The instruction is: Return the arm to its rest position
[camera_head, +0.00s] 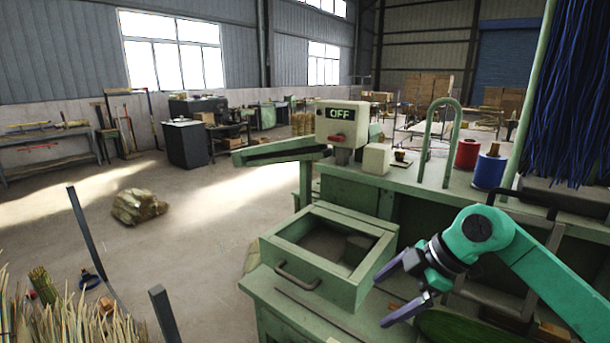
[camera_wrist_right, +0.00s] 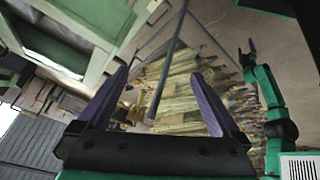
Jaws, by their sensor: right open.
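My right arm (camera_head: 540,262) is teal and comes in from the lower right in the head view. Its gripper (camera_head: 382,302) is open and empty, its dark purple fingers spread beside the right side of the green open drawer box (camera_head: 335,270). The right wrist view shows the same two fingers (camera_wrist_right: 158,74) apart with nothing gripped between them. Another teal arm, seemingly my left, stands at the right of that view, with a small dark gripper end (camera_wrist_right: 249,48); its jaw state is too small to tell. My left arm does not show in the head view.
The green machine (camera_head: 440,195) carries a control box reading OFF (camera_head: 341,122), a red spool (camera_head: 467,154) and a blue spool (camera_head: 489,170). Blue bristles (camera_head: 580,90) hang at upper right. Straw bundles (camera_head: 60,318) stand lower left. Open floor lies left of the machine.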

